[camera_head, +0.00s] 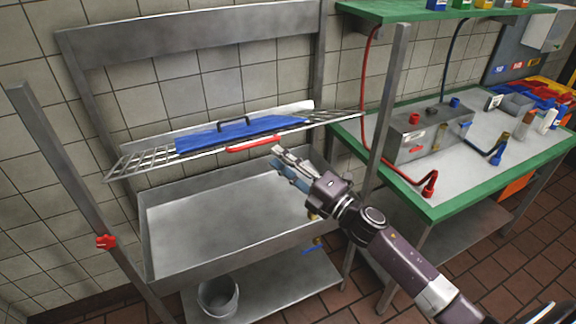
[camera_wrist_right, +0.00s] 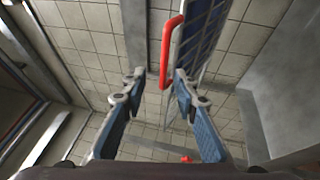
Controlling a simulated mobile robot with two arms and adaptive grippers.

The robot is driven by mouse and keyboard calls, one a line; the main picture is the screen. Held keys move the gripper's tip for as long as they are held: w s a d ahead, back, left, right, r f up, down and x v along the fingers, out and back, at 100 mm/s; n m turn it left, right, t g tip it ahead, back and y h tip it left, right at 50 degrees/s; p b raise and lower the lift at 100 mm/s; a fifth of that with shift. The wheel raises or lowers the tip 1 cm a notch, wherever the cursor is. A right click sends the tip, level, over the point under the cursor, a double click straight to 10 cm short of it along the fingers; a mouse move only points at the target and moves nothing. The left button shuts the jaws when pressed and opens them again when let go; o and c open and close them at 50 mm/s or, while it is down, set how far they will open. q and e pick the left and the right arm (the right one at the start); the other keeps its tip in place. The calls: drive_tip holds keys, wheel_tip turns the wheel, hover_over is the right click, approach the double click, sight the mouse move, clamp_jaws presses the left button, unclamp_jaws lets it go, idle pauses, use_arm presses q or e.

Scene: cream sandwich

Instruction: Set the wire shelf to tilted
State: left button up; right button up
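The wire shelf (camera_head: 135,163) is a metal rack across the frame above the sink, in the head view. It shows as a narrow band, and I cannot tell its exact angle. A red handle (camera_head: 253,145) sits on its front edge. My right gripper (camera_head: 279,158) is just right of this handle. In the right wrist view, my right gripper (camera_wrist_right: 158,80) has its fingers spread, and the red handle (camera_wrist_right: 167,60) lies in line with the gap between the fingertips. Nothing is gripped. Contact cannot be told. My left gripper is not in view.
A blue panel with a dark handle (camera_head: 210,134) lies on the shelf. The metal sink (camera_head: 210,225) below is empty. A frame post (camera_head: 388,110) stands right of my arm. A green-edged table (camera_head: 450,205) with a metal box (camera_head: 430,130) and hoses is farther right.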

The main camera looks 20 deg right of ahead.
drive_tip(key=shift+v, duration=1.25)
drive_tip(key=s+d+f+m+g+h+b, duration=0.15)
drive_tip(key=f+m, duration=0.25)
drive_tip(key=f, duration=0.7)
drive_tip(key=s+d+f+m+g+h, duration=0.1)
drive_tip(key=d+f+m+h, duration=0.2)
drive_tip(key=f, duration=0.7)
drive_tip(key=s+d+f+m+g+h+b, duration=0.15)
drive_tip(key=f+m, duration=0.25)
drive_tip(key=f, duration=0.7)
drive_tip(key=s+f+m+g+h+b, duration=0.1)
drive_tip(key=s+f+m+g, duration=0.1)
drive_tip(key=s+f, duration=0.65)
drive_tip(key=s+f+m+g+h, duration=0.25)
drive_tip(key=s+f, duration=0.35)
drive_tip(key=f, duration=0.6)
drive_tip(key=s+a+f+m+g, duration=0.2)
drive_tip(key=s+f, duration=0.4)
drive_tip(key=s, duration=0.5)
drive_tip(key=s+a+f+m+g+b, duration=0.1)
drive_tip(key=s+a+f+m+g, duration=0.1)
drive_tip(key=s+f, duration=0.4)
drive_tip(key=s+a+f+m+g+y+b, duration=0.1)
drive_tip(key=s+f, duration=0.6)
drive_tip(key=s, duration=1)
drive_tip(key=a+m+g, duration=0.1)
drive_tip(key=a+g, duration=0.1)
drive_tip(key=g, duration=0.1)
drive_tip(key=shift+g, duration=0.35)
drive_tip(key=shift+s+a, duration=0.1)
